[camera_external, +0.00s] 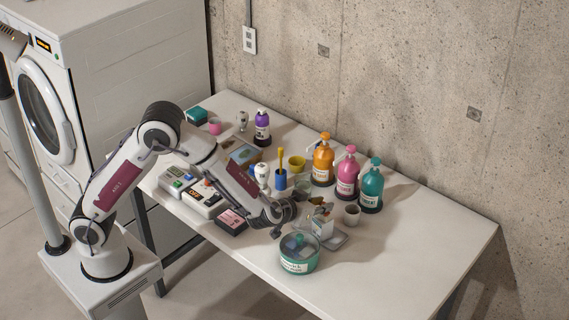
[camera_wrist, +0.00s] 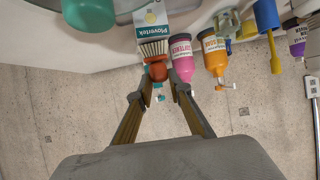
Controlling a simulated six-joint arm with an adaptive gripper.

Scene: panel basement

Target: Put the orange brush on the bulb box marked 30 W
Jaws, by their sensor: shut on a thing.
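My gripper (camera_wrist: 158,84) is shut on the orange brush (camera_wrist: 158,71), with a finger on each side of it. The brush's pale bristles point away from my palm, toward a white and teal bulb box (camera_wrist: 151,17) labelled "Plovertek". Whether bristles and box touch cannot be told. In the external view my gripper (camera_external: 296,208) is at the middle of the table, just left of the white box (camera_external: 322,226), which stands upright. The brush is mostly hidden there. I cannot read a 30 W mark on the box.
A teal round tub (camera_external: 299,254) stands in front of the box. Orange (camera_external: 323,160), pink (camera_external: 346,174) and teal (camera_external: 371,186) pump bottles stand behind. The table's right end is clear.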

